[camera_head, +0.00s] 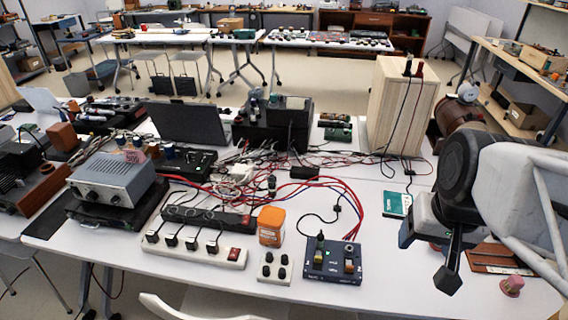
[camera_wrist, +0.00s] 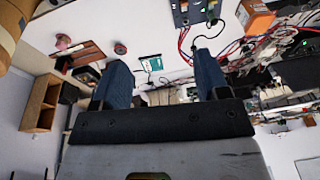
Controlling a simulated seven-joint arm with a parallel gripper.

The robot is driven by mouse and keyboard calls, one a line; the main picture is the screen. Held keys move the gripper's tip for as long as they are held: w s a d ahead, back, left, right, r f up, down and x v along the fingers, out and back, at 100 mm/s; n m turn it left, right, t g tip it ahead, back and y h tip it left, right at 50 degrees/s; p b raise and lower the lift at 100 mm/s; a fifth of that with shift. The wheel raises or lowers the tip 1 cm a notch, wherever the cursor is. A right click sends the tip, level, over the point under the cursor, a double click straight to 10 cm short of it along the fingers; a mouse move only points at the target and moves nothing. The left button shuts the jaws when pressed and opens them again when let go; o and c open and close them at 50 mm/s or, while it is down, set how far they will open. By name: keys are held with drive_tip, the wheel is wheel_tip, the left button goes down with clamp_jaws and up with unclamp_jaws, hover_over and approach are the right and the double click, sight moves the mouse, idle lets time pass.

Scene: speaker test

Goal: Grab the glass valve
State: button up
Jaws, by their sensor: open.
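My gripper (camera_head: 428,258) hangs over the right front of the white table (camera_head: 380,284), with its fingers apart. In the wrist view, its two blue fingers (camera_wrist: 164,72) are spread and nothing is between them. I cannot make out a glass valve with certainty. A small upright dark piece (camera_head: 271,185) stands among the cables left of my gripper, too small to identify. A dark blue box (camera_head: 333,262) with small upright parts on top stands left of my gripper; it also shows at the top of the wrist view (camera_wrist: 188,12).
A pink-topped piece (camera_head: 512,285) and a brown board (camera_head: 492,258) lie right of my gripper. A teal-white card (camera_head: 397,204) lies behind it. An orange box (camera_head: 271,226), a power strip (camera_head: 195,248) and tangled cables fill the middle. A wooden cabinet (camera_head: 400,105) stands behind.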

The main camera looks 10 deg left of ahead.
drive_tip(key=w+a+f+m+g+y, duration=0.1)
drive_tip(key=w+a+f+m+y, duration=0.15)
drive_tip(key=w+a, duration=0.45)
drive_tip(key=w+a+f+m+g+y, duration=0.1)
drive_tip(key=w+a+f+m+y, duration=0.2)
drive_tip(key=w+a, duration=0.4)
drive_tip(key=m+t+y, duration=0.2)
drive_tip(key=m+y, duration=0.4)
drive_tip(key=m, duration=0.4)
hover_over(276, 186)
drive_tip(key=s+d, duration=0.9)
drive_tip(key=s, duration=0.1)
wheel_tip(276, 186, down, 13)
drive_tip(key=w+a+f+m+t, duration=0.1)
drive_tip(key=w+f+m, duration=0.1)
drive_tip(key=f, duration=0.2)
drive_tip(key=w+a+f+m+t, duration=0.1)
drive_tip(key=w+f+m, duration=0.1)
drive_tip(key=w+f, duration=0.1)
drive_tip(key=w+a+f+m+t, duration=0.1)
drive_tip(key=w+a+f+m, duration=0.1)
drive_tip(key=f, duration=0.3)
drive_tip(key=shift+w+a+f+m, duration=0.1)
drive_tip(key=shift+w+f+m, duration=0.2)
drive_tip(key=shift+w, duration=0.2)
drive_tip(key=shift+x, duration=1.25)
drive_tip(key=shift+x, duration=2.65)
